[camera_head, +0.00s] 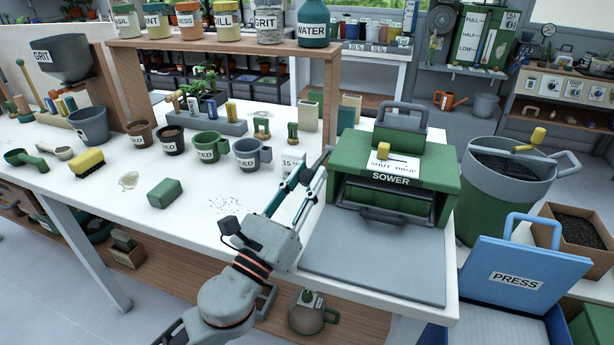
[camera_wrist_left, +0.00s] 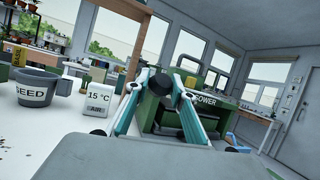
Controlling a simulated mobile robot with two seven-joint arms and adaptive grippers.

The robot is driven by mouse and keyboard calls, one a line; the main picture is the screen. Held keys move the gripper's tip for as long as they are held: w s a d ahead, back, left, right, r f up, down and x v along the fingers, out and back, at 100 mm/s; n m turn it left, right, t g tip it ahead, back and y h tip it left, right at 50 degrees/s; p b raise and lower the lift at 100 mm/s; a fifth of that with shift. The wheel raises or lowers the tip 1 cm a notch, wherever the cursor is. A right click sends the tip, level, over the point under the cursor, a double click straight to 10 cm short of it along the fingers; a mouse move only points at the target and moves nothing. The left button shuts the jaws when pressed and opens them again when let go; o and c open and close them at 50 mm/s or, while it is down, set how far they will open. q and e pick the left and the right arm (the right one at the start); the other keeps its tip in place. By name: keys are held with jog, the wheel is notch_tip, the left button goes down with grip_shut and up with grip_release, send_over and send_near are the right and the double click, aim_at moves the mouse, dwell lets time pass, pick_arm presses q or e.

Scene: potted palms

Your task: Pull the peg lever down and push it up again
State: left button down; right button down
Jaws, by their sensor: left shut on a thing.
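The green sower (camera_head: 452,175) stands on the right end of the white table, with its label and a slot marked SHUT and DROP on top. My left gripper (camera_head: 322,162) reaches up to the sower's left side. In the left wrist view my left gripper (camera_wrist_left: 160,88) has its fingertips closed together on a small dark knob, which looks like the end of the peg lever (camera_wrist_left: 160,81). The fingers hide most of the lever, so its angle cannot be told. My right gripper is in neither view.
A grey tray (camera_head: 365,262) lies before the sower. A green bin (camera_head: 490,205) and blue press (camera_head: 515,265) stand right.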

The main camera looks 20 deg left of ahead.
pick_arm(q)
jog(key=shift+f, duration=0.3)
jog(key=c, duration=1.7)
grip_release()
jog(key=shift+r, duration=0.1)
jog(key=shift+v, duration=5.95)
jog(key=shift+r, duration=0.1)
